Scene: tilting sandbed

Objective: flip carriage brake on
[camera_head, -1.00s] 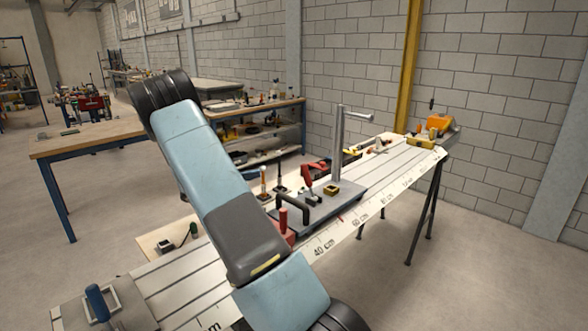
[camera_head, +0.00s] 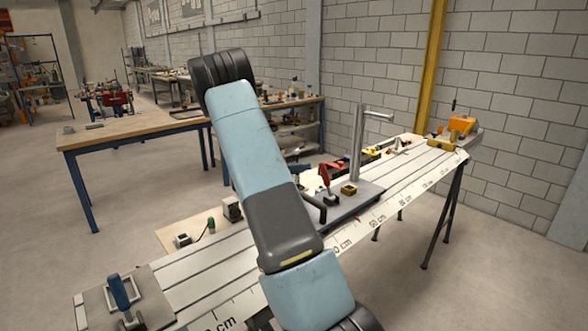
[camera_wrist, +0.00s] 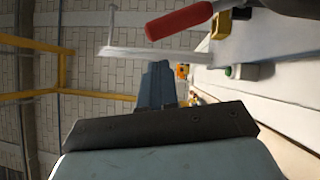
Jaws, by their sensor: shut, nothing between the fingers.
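The carriage, a dark grey plate (camera_head: 362,199) with an upright metal post (camera_head: 357,140), sits on the long rail table (camera_head: 220,262). A red-handled lever (camera_head: 325,176) stands upright on it, left of the post. I cannot tell for sure that this lever is the brake. My arm hides the carriage's left part in the head view. In the wrist view a red handle (camera_wrist: 180,21) lies across the top, with the metal post (camera_wrist: 150,55) below it. My gripper (camera_wrist: 158,72) is shut and empty, below and left of the red handle and apart from it in the picture.
A blue-handled lever (camera_head: 119,292) stands on a plate at the rail's near left end. A yellow-orange device (camera_head: 461,125) sits at the far right end. A wooden workbench (camera_head: 130,130) stands behind on the left. The floor on the left is clear.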

